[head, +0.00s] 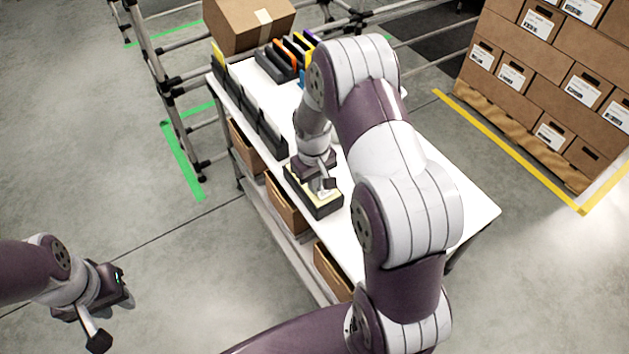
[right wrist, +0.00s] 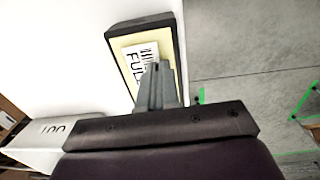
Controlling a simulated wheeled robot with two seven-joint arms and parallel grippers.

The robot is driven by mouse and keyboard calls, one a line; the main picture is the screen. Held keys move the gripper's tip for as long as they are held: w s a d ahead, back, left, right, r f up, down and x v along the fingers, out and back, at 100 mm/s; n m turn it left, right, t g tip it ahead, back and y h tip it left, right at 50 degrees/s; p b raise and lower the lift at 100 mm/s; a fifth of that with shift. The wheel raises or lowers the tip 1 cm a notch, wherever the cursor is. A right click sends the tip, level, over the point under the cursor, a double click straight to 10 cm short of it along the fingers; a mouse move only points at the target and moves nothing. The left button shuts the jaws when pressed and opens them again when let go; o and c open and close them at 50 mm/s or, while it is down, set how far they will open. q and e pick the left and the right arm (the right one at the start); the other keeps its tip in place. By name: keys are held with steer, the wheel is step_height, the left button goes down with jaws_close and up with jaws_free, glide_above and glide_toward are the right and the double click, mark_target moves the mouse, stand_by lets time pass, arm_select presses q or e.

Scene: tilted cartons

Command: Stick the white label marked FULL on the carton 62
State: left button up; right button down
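The white label marked FULL (right wrist: 138,62) lies at a slant on the yellow pad of a black-edged tray (right wrist: 118,45). This tray (head: 313,203) also shows on the white table in the head view. My right gripper (right wrist: 158,68) is over the label, its fingers together and covering part of it. I cannot tell if they grip it. In the head view my right gripper (head: 325,186) is low at the tray. My left gripper (head: 112,318) is apart from the table at lower left, open and empty. I cannot read 62 on any carton.
Brown cartons (head: 285,205) sit on the shelf under the white table (head: 465,205). Dark holders (head: 250,108) line its left edge. A large carton (head: 248,22) stands behind. Stacked labelled cartons (head: 560,65) are at right.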

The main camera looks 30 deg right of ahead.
steer(key=c, duration=1.3)
jaws_free()
steer(key=r+p, duration=0.3)
steer(key=r, duration=0.6)
steer(key=r+p, duration=0.4)
steer(key=r, duration=0.5)
steer(key=shift+a+r, duration=0.2)
steer(key=shift+r, duration=0.1)
